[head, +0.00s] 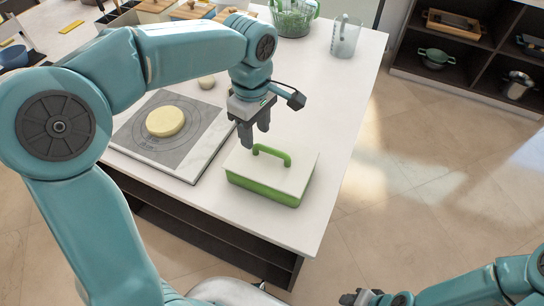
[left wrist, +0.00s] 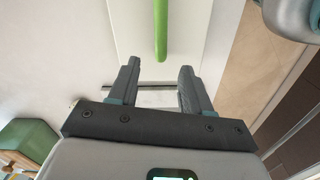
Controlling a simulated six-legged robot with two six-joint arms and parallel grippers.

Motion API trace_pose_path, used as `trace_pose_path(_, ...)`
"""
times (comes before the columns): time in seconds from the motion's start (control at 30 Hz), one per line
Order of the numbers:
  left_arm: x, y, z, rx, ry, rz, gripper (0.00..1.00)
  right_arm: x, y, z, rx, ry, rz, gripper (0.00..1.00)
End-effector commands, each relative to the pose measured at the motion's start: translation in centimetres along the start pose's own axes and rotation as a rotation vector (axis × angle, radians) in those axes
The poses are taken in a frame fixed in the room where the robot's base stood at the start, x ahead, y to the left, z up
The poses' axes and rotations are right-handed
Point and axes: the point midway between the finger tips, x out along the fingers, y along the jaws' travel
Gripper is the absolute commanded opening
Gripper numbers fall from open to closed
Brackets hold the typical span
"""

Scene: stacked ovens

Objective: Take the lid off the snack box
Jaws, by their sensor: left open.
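The snack box (head: 262,190) is a green box near the front corner of the white counter. Its white lid (head: 292,178) lies on top and has a green arched handle (head: 272,152). In the left wrist view the handle (left wrist: 160,30) is a green bar beyond the fingertips, and the lid (left wrist: 190,40) is under it. My left gripper (head: 256,140) points down just above the handle's left end. It is open, with nothing between its fingers (left wrist: 158,75). My right gripper (head: 360,298) is at the bottom edge, low and away from the box; its jaws are too small to judge.
Left of the box, a board with a grey round-marked mat (head: 205,140) holds a pale dough disc (head: 165,122). A clear jug (head: 345,36) and a green basket (head: 292,18) stand at the back. Dark shelves (head: 470,60) are across the floor; the counter right of the box is narrow.

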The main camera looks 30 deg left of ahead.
Motion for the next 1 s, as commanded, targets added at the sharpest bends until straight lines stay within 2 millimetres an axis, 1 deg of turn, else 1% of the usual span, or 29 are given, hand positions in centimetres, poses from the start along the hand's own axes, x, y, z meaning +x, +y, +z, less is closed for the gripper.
trace_pose_path(0.07,0.6,0.0,-0.1,0.0,0.0,-0.003,0.49,-0.1,0.0,0.0,0.0,0.0,0.0,0.43)
trace_pose_path(0.23,3.2,0.2,-0.3,0.0,-0.001,-0.006,0.49,-0.6,-0.2,0.0,0.0,-0.001,0.0,0.43)
trace_pose_path(0.33,4.6,0.4,-0.3,0.001,-0.001,-0.004,0.49,-0.5,-0.2,0.0,0.0,0.0,0.0,0.43)
trace_pose_path(0.43,5.3,0.5,-0.3,0.0,0.0,-0.002,0.49,-0.5,-0.2,0.0,0.0,0.0,0.0,0.43)
trace_pose_path(0.63,5.3,0.5,-0.3,0.0,0.0,-0.001,0.49,-0.5,-0.2,0.0,0.0,-0.001,0.0,0.43)
trace_pose_path(0.67,5.3,0.5,-0.3,0.0,0.0,-0.001,0.42,-0.5,-0.2,0.0,0.0,-0.001,0.0,0.43)
trace_pose_path(0.7,5.3,0.5,-0.3,0.0,0.0,-0.001,0.29,-0.5,-0.2,0.0,0.0,-0.001,0.0,0.43)
trace_pose_path(0.8,5.3,0.5,-0.3,0.0,0.0,-0.001,0.0,-0.5,-0.2,0.0,0.0,0.0,0.0,0.43)
trace_pose_path(1.0,5.3,0.5,-0.3,0.001,0.0,-0.001,0.0,-0.5,-0.2,0.0,0.0,-0.001,0.0,0.43)
